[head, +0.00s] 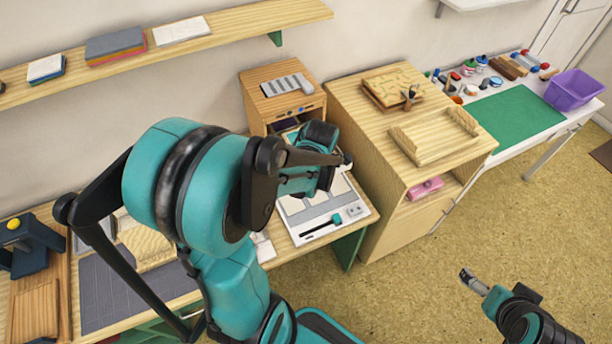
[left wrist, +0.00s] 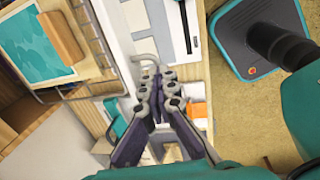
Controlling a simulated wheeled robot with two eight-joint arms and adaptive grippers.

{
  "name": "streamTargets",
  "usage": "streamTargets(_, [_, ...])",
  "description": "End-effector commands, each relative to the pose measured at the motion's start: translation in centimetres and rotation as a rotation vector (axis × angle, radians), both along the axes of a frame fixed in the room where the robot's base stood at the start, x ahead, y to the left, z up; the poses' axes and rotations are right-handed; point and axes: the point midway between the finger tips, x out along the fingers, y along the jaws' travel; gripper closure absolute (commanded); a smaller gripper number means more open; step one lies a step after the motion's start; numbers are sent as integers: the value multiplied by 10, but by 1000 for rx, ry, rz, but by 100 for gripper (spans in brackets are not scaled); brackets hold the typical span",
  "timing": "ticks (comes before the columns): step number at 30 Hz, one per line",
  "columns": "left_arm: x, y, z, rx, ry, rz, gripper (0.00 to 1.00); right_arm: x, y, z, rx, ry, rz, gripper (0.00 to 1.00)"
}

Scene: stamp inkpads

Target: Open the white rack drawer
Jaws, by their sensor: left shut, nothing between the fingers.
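In the left wrist view a long white panel (left wrist: 115,28) runs down from the top, beside a grey wire rack frame (left wrist: 92,40). A pale curved bar (left wrist: 145,58), which looks like a handle, is near the panel's lower end. My left gripper (left wrist: 158,80) is shut and empty, its fingertips close to this bar; I cannot tell if they touch. In the head view my left arm hides the left gripper and the rack. My right gripper (head: 468,277) hangs over the floor at the lower right, away from the furniture; its finger gap is too small to tell.
A white tray (head: 291,210) with a dark bar and green-handled tool lies on the table. A wooden cabinet (head: 345,120) stands right of it. A small wooden drawer box (head: 258,84) is behind my arm. Floor (head: 400,300) is open in front.

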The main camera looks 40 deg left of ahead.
Motion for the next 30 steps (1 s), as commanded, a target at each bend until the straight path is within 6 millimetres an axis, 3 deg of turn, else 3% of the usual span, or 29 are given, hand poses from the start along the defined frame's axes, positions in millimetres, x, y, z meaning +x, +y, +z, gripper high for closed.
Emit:
streamTargets(16, [-6,-10,-2,-1,2,1,100,0,0,0,0,0,0,0])
streamTargets(17, [-6,-10,-2,-1,2,1,96,0,0,0,0,0,0,0])
streamTargets(18, [-6,-10,-2,-1,2,1,86,0,0,0,0,0,0,0])
streamTargets(19, [-6,-10,-2,-1,2,1,85,0,0,0,0,0,0,0])
streamTargets(30, [-6,-10,1,-1,0,1,85,0,0,0,0,0,0,0])
